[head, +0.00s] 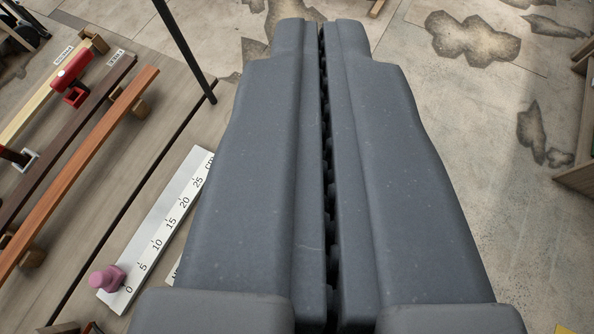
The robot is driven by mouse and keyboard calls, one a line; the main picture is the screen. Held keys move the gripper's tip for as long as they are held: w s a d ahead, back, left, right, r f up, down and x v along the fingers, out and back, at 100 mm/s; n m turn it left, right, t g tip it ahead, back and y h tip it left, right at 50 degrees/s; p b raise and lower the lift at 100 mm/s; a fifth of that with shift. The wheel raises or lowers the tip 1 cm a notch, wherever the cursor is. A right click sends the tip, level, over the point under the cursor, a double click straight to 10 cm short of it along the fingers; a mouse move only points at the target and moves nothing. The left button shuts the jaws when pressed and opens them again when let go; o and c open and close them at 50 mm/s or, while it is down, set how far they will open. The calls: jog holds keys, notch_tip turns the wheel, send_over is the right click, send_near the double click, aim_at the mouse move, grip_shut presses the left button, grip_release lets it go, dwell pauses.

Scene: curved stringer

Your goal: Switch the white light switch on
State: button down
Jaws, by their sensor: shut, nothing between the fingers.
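My gripper (318,42) fills the middle of the head view, its two dark grey fingers shut against each other with only a thin dark seam between them. The fingertips point away over the concrete floor, and nothing shows between them. I see no white light switch in this view. The wide fingers hide much of what lies beneath them.
A wooden bench top (172,130) lies on the left. On it are a white ruler (160,235) with a pink peg (106,279), an orange-brown strip (80,170) and a red clamp (72,72). A dark post (182,45) rises beside it. Stained floor (470,120) is open on the right.

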jog(key=w+a+f+m+g+h, duration=0.1)
jog(key=w+f, duration=0.3)
jog(key=f, duration=0.6)
jog(key=w+a+f+m+g+h+b, duration=0.1)
jog(key=w+a+f+m+g, duration=0.1)
jog(key=f, duration=0.9)
jog(key=w+a+f+m+g+h+b, duration=0.1)
jog(key=w+a+f+g+h, duration=0.1)
jog(key=w+f, duration=0.4)
notch_tip(320, 180, down, 5)
jog(key=shift+w+a+r+m+g, duration=0.1)
jog(key=shift+w+a+m+g, duration=0.2)
jog(key=shift+a+g, duration=0.4)
jog(key=shift+d, duration=0.2)
jog(key=b+x, duration=0.2)
jog(key=x, duration=0.8)
jog(key=shift+d+f, duration=0.15)
jog(key=shift+f, duration=0.1)
notch_tip(320, 180, down, 2)
jog(key=shift+s+f+b, duration=0.1)
jog(key=shift+s+b, duration=0.05)
jog(key=shift+b, duration=0.15)
jog(key=shift+d+f, duration=0.1)
jog(key=shift+f, duration=0.6)
